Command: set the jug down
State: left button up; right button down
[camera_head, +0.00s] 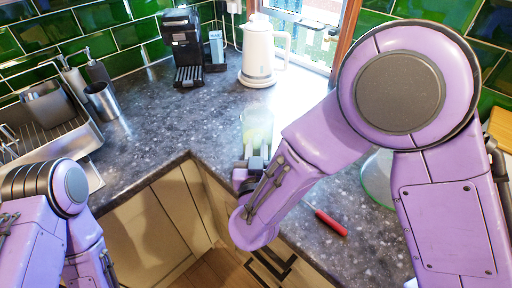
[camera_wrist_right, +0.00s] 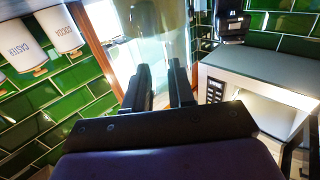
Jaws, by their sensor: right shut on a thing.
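The jug (camera_head: 257,128) is clear glass with a pale tint in the head view, over the counter near its inner corner. My right gripper (camera_head: 251,165) is shut on the jug from the near side. In the right wrist view the jug (camera_wrist_right: 165,35) is a large see-through shape just beyond the dark fingers of the right gripper (camera_wrist_right: 160,82). The jug looks about upright in the head view. I cannot tell whether its base touches the counter; the gripper hides its lower part. My left arm shows at the lower left, but its gripper is not in view.
A white kettle (camera_head: 264,52) and a black coffee machine (camera_head: 186,48) stand at the back of the grey counter (camera_head: 165,125). A metal cup (camera_head: 102,101) is beside the sink rack at left. A red-handled item (camera_head: 331,223) and a round glass rim (camera_head: 375,180) lie at right.

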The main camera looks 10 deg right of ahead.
jog(key=shift+f, duration=0.15)
jog(key=c, duration=0.9)
grip_release()
jog(key=shift+s, duration=0.1)
jog(key=c, duration=0.4)
jog(key=shift+s, duration=0.15)
jog(key=shift+p+v, duration=0.55)
jog(key=shift+v, duration=1.9)
